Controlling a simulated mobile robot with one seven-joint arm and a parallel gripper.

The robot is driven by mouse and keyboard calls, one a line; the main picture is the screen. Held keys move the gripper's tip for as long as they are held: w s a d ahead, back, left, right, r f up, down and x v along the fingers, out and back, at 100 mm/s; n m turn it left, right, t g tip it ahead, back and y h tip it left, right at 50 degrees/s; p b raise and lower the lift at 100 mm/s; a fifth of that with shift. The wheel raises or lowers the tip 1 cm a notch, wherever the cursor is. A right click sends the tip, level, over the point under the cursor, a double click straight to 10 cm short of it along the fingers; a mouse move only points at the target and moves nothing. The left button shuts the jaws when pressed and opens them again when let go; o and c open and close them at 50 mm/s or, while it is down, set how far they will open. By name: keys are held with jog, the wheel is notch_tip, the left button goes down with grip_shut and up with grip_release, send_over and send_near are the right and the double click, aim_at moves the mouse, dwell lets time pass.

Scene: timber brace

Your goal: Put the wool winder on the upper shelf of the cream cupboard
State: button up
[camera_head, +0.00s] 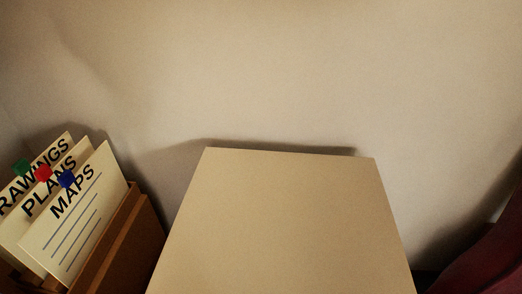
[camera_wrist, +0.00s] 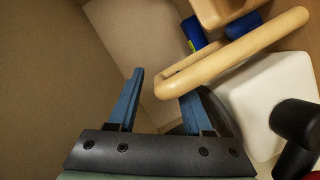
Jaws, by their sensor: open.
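The flat cream top of a box-like piece (camera_head: 285,220), which looks like the cream cupboard, fills the lower middle of the head view. Its front and shelves are out of sight there. In the wrist view my gripper (camera_wrist: 162,86) is open, its two blue fingers apart. A pale wooden bar bent into a loop (camera_wrist: 240,50) lies beyond the fingers, its rounded end showing between the fingertips. I cannot tell whether they touch. A white rounded block (camera_wrist: 272,100) and a black cylinder (camera_wrist: 296,121) are at the right. I cannot tell which of these belong to the wool winder.
A brown file box (camera_head: 120,240) with upright cards (camera_head: 85,215), one marked MAPS, stands left of the cream top. Something dark red (camera_head: 485,265) is at the lower right. Blue items (camera_wrist: 194,33) lie behind the wooden loop. A plain tan panel (camera_wrist: 50,80) is close at left.

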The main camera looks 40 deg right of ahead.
jog(key=v, duration=0.7)
jog(key=shift+a+p, duration=0.25)
jog(key=shift+p, duration=0.15)
jog(key=shift+s, duration=0.1)
